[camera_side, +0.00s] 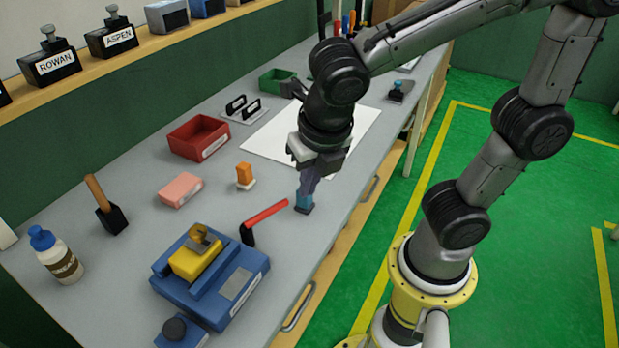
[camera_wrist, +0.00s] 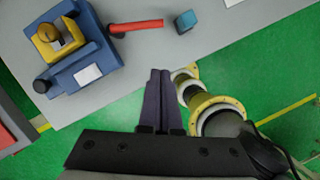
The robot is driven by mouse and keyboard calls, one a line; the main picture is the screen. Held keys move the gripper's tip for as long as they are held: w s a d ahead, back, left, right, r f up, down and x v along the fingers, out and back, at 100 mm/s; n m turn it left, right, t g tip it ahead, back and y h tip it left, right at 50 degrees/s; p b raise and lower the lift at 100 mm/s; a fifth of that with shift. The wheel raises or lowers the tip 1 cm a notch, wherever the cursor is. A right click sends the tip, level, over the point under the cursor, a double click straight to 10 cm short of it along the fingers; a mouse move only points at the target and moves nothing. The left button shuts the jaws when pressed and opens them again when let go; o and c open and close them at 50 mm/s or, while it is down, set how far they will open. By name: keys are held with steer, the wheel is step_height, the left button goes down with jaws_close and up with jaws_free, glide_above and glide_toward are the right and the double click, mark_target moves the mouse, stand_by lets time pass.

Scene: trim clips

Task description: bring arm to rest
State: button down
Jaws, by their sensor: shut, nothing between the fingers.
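My gripper (camera_side: 309,182) is over the front edge of the grey workbench (camera_side: 145,240), pointing down, with its fingers together and nothing between them. In the wrist view the gripper (camera_wrist: 160,73) shows its two dark fingers side by side, against the green floor beyond the bench edge. A small blue block (camera_side: 304,203) appears just below the fingertips in the side view. In the wrist view the blue block (camera_wrist: 185,21) lies clear of the fingers, near the bench edge.
A red-handled tool (camera_side: 265,214) lies left of the blue block. A blue fixture with a yellow top (camera_side: 196,262) sits at the near end. A red bin (camera_side: 198,138), a pink block (camera_side: 180,189), an orange-topped piece (camera_side: 245,176) and a white sheet (camera_side: 265,142) are also on the bench.

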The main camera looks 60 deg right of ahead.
steer(key=shift+s+r, duration=0.15)
steer(key=shift+r, duration=0.35)
steer(key=s+d+r+m+t+y, duration=0.1)
steer(key=s+d+m, duration=0.2)
steer(key=m, duration=1.1)
steer(key=s+d+r+m+t, duration=0.1)
steer(key=s+d+m, duration=0.2)
steer(key=m, duration=1.2)
steer(key=shift+d+m+t+y, duration=0.3)
steer(key=shift+d+t+y, duration=0.1)
steer(key=shift+d, duration=0.9)
steer(key=shift+r, duration=0.1)
